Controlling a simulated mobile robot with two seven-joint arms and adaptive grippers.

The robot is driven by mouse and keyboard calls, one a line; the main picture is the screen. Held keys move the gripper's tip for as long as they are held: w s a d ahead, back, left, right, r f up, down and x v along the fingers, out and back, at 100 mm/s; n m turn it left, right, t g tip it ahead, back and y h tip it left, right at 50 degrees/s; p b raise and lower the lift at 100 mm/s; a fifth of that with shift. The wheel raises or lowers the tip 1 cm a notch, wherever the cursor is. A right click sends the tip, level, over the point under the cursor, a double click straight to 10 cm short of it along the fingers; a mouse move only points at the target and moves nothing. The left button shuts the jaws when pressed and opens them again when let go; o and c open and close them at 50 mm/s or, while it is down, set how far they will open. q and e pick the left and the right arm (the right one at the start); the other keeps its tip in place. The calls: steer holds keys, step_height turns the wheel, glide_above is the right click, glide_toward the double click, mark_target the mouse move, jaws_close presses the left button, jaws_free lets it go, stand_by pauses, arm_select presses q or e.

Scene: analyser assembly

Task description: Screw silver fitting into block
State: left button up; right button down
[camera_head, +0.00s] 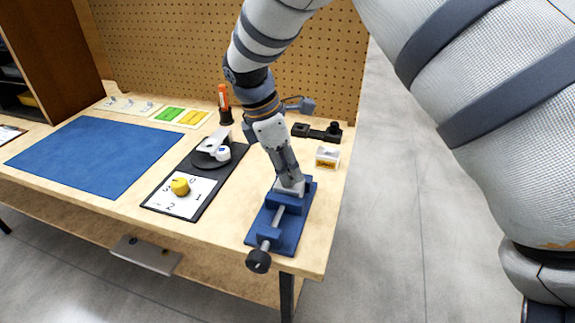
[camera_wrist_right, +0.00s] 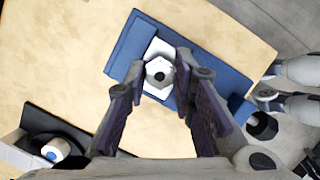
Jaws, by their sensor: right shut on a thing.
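The silver fitting (camera_wrist_right: 158,74) is a pale hexagonal piece with a dark round hole, seen from above in the right wrist view. It sits over the light block (camera_wrist_right: 163,46), which is held in the blue vise (camera_wrist_right: 128,47). In the head view the vise (camera_head: 272,238) stands at the table's front right corner. My right gripper (camera_head: 287,178) points down at the block there. In the wrist view its two fingertips (camera_wrist_right: 159,78) close on opposite sides of the fitting. How deep the fitting sits in the block cannot be told. My left gripper is out of view.
Left of the vise lies a dial board with a yellow knob (camera_head: 180,187) and a black plate with a white-and-grey device (camera_head: 214,146). A small labelled box (camera_head: 327,157) and a black part (camera_head: 318,132) stand behind. A blue mat (camera_head: 95,155) is bare.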

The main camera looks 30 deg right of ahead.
steer(key=shift+w+f+m, duration=0.1)
steer(key=shift+f+m, duration=0.1)
steer(key=shift+m, duration=0.6)
steer(key=shift+m+g+b, duration=0.3)
steer(key=shift+m+g, duration=0.1)
steer(key=shift+m, duration=0.4)
steer(key=shift+r+m+y, duration=0.2)
steer(key=shift+m+y, duration=0.1)
steer(key=shift+m, duration=0.1)
steer(key=m, duration=0.2)
steer(key=shift+d+f+m+g+y, duration=0.1)
steer(key=shift+f+m+g+y, duration=0.1)
steer(key=shift+m+g+y, duration=0.15)
steer(key=shift+r+m+b, duration=0.1)
steer(key=shift+m+b, duration=0.2)
steer(key=shift+m, duration=0.25)
steer(key=shift+r, duration=0.15)
steer(key=m, duration=0.2)
steer(key=shift+w+m+g+y, duration=0.1)
steer(key=shift+m+g+y, duration=0.15)
steer(key=shift+m+y, duration=0.4)
steer(key=shift+m, duration=0.45)
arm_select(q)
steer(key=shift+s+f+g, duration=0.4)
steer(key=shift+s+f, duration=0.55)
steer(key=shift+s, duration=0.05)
